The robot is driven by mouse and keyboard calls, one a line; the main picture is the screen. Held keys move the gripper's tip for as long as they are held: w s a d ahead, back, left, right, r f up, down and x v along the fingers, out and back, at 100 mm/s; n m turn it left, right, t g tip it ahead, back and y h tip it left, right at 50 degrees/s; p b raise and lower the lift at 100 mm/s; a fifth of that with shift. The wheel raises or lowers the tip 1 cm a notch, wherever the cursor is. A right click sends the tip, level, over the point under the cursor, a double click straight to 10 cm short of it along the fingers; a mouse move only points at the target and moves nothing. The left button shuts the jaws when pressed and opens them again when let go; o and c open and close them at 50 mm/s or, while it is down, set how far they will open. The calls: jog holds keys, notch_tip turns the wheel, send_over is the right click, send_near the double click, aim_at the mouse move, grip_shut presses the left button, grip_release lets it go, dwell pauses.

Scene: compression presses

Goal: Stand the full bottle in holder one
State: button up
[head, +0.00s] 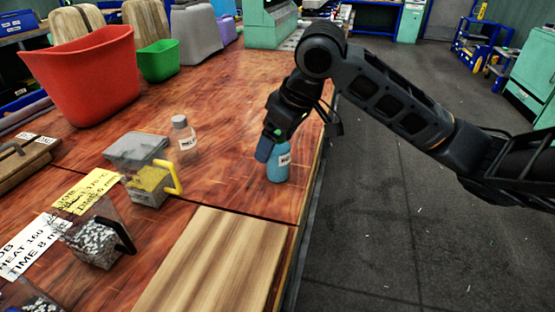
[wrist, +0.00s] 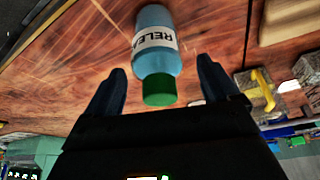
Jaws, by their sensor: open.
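A blue bottle (head: 278,170) with a white label stands upright on the wooden table near its right edge. The wrist view shows this bottle (wrist: 155,22) with its green cap (wrist: 159,90) and a label starting "RELEA". My gripper (head: 275,146) is at the bottle's top. In the wrist view my gripper (wrist: 162,72) is open, with one finger on each side of the cap and visible gaps. A clear bottle (head: 186,143) with a grey cap stands to the left; its label is only partly readable. I cannot tell which bottle is the full one, and no holder is clearly recognisable.
A clear box with a yellow handle (head: 148,184) and a pellet box with a black handle (head: 98,240) stand at left, by paper signs. A red bin (head: 88,80) and green bin (head: 158,60) stand behind. A pale board (head: 215,262) lies in front.

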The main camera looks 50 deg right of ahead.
jog(key=shift+w+f, duration=0.25)
jog(key=shift+f, duration=0.4)
jog(key=shift+c, duration=0.4)
jog(key=c, duration=1.1)
jog(key=shift+r, duration=0.15)
